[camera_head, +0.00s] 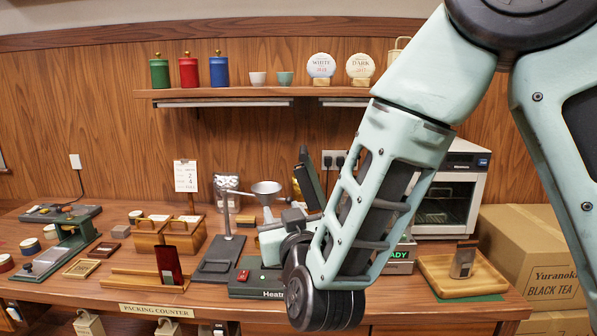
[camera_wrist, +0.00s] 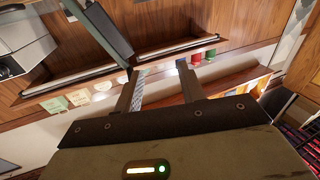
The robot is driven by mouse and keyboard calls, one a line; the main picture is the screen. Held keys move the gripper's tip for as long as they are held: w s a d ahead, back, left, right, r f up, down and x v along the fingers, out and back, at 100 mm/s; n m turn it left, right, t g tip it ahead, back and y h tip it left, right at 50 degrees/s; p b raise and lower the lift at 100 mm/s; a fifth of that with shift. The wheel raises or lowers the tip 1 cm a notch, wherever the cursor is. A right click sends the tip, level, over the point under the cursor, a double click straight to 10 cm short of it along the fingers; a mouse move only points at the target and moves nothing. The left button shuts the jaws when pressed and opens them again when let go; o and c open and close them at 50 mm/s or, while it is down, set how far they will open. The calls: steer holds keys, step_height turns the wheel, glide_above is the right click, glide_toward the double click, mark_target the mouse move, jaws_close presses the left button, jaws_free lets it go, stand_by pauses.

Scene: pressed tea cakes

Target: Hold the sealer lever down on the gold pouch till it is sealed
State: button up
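The heat sealer (camera_head: 258,293) stands on the counter, largely hidden behind my arm in the head view. Its dark green lever (camera_head: 311,178) is raised and tilted. It also seems to show as the dark green bar at the top of the wrist view (camera_wrist: 100,28). My gripper (camera_wrist: 160,84) is open, with nothing between its fingers, and apart from the lever. In the head view the gripper is mostly hidden by my own wrist.
A wooden tray (camera_head: 435,277) with a small brownish pouch (camera_head: 462,263) stands at right. A red pouch (camera_head: 168,264) stands in a wooden rack at left. A scoop-like funnel stand (camera_head: 228,228) is left of the sealer. The shelf (camera_head: 225,92) runs along the wall above.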

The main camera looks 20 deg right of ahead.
steer(key=s+d+m+t+h+b, duration=0.1)
steer(key=d+m+t+h+b, duration=0.15)
steer(key=h, duration=0.25)
steer(key=p, duration=0.7)
glide_toward(303, 150)
steer(key=shift+n+t+h, duration=0.25)
steer(key=shift+t+h, duration=0.15)
steer(key=shift+t, duration=0.05)
steer(key=x, duration=0.2)
steer(key=f+x, duration=0.1)
steer(key=x, duration=0.5)
steer(key=shift+w+f, duration=0.15)
steer(key=shift+w, duration=0.4)
steer(key=shift+w+d, duration=0.2)
steer(key=shift+w, duration=0.45)
steer(key=shift+c, duration=0.3)
jaws_close()
